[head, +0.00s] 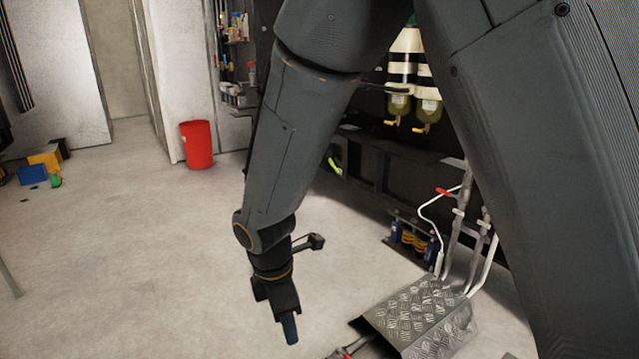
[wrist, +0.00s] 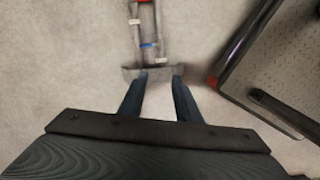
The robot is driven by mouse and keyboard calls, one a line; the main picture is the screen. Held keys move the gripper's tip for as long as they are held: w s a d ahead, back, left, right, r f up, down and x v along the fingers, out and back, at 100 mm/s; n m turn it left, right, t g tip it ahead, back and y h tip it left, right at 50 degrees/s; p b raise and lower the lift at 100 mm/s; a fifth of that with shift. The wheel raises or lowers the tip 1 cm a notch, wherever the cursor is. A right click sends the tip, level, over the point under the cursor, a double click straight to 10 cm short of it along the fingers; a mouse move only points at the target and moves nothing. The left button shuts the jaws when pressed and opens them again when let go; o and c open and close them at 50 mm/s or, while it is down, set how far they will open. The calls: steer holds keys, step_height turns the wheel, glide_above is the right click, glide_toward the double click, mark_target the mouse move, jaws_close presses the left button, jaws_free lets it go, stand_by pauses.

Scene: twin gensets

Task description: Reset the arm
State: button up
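My arm reaches down across the middle of the head view, with my gripper (head: 289,328) low over the pale floor. In the wrist view my gripper (wrist: 161,80) shows two dark fingers standing apart with a gap between them. Nothing is seen held between them. A grey bar-like part with a blue band and a red part (wrist: 148,45) lies beyond the fingertips in the wrist view. I cannot tell whether the fingertips touch it.
A diamond-plate metal step (head: 425,315) and pale pipes (head: 462,225) stand right of my gripper. A red bin (head: 197,145) stands by the far wall. Coloured boxes (head: 42,165) lie at the left. A dark-framed panel (wrist: 285,60) is close at right.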

steer(key=s+d+r+m+g+y, duration=0.1)
steer(key=s+d+r+m, duration=0.2)
steer(key=s+r+m, duration=0.4)
steer(key=s+d+r+m+y, duration=0.1)
steer(key=s+d+r+m, duration=0.1)
steer(key=s+r+m, duration=0.6)
steer(key=s+d+r+m+h+p, duration=0.1)
steer(key=d+r+m+p, duration=0.6)
steer(key=d+r+p, duration=1.3)
step_height(320, 180, up, 4)
steer(key=p, duration=1.1)
steer(key=shift+s+d+f+p, duration=0.15)
steer(key=shift+s+d+p, duration=0.15)
steer(key=shift+d+p, duration=0.1)
